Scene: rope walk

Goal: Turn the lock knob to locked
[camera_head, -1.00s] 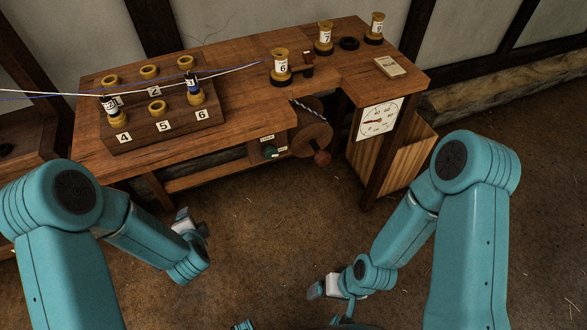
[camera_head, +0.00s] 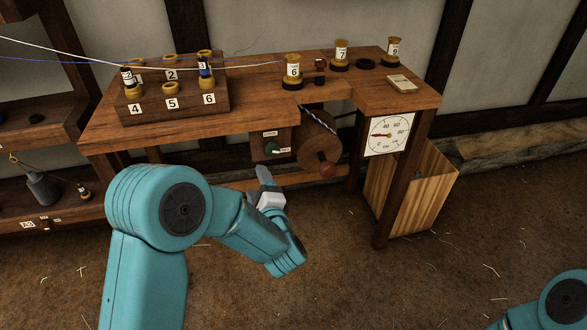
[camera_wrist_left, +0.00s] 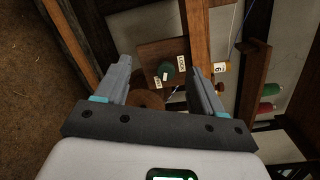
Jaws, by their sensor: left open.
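The lock knob (camera_head: 271,148) is a small dark green knob on a wooden panel under the bench's front edge. Small white labels sit above it and to its lower right. In the left wrist view the green knob (camera_wrist_left: 166,72) shows ahead, between the two fingers. My left gripper (camera_head: 265,177) is open and empty, below the panel and apart from the knob. Its spread fingers (camera_wrist_left: 160,75) show in the left wrist view. My right gripper is out of view; only part of my right arm shows at the lower right.
A wooden crank wheel (camera_head: 318,140) with a reddish handle (camera_head: 328,169) is just right of the knob. A dial gauge (camera_head: 389,134) hangs on the bench's right front. A wooden bin (camera_head: 412,190) stands below it. The bench (camera_head: 150,134) carries several spools. Floor in front is clear.

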